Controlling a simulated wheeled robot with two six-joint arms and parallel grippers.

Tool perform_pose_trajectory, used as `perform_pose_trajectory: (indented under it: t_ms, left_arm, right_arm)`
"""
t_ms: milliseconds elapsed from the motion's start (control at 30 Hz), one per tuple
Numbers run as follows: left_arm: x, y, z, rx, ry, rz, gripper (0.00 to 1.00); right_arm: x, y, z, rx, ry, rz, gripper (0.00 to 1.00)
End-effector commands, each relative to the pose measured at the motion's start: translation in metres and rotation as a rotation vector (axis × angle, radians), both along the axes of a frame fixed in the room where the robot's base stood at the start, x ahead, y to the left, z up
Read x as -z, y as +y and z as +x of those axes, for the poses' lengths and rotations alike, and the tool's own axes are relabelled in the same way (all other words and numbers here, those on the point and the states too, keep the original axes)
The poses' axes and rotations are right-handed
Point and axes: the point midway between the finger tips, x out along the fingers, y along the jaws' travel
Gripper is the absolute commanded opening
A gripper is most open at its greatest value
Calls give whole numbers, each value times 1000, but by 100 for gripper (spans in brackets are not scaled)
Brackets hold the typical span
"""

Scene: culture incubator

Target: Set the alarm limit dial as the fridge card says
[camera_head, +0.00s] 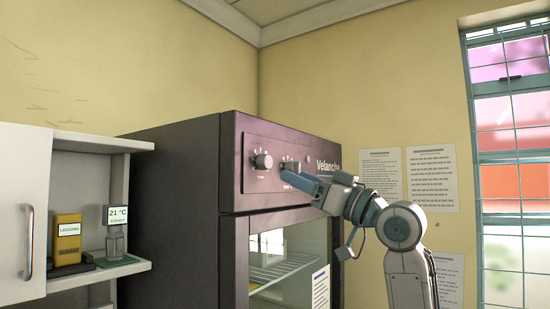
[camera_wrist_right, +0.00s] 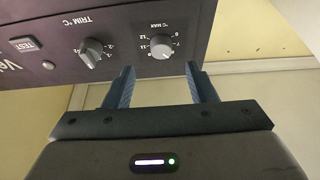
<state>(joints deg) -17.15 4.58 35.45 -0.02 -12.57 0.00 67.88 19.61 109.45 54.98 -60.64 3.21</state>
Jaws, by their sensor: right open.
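My right gripper (camera_head: 286,171) is open and empty in front of the panel. In the right wrist view its fingers (camera_wrist_right: 162,80) are spread, lined up with the MAX dial and apart from it. A printed card (camera_head: 320,289) is on the glass door, its text unreadable. My left gripper is not in view.
A TRIM °C knob (camera_wrist_right: 92,52) and a TEST button (camera_wrist_right: 25,44) are beside the MAX dial. A white cabinet (camera_head: 24,215) stands left, with a yellow logger (camera_head: 67,240) and a 21 °C display (camera_head: 117,215) on its shelf. Papers (camera_head: 431,178) hang on the wall.

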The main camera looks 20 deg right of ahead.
Motion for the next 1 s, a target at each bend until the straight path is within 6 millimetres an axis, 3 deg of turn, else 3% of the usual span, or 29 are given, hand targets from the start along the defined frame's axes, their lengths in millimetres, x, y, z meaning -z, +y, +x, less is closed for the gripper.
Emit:
perform_pose_trajectory:
  t_ms: [33, 300, 800, 1000]
  left_arm:
    - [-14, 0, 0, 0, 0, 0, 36]
    - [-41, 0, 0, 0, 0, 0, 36]
    - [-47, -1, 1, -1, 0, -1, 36]
    - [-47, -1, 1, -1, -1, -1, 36]
  right_arm:
    - [-11, 7, 8, -5, 3, 3, 51]
    - [-26, 32, 41, -2, 1, 1, 51]
    - [-28, 41, 53, 1, 0, 0, 51]
    - [-28, 41, 53, 1, 0, 0, 12]
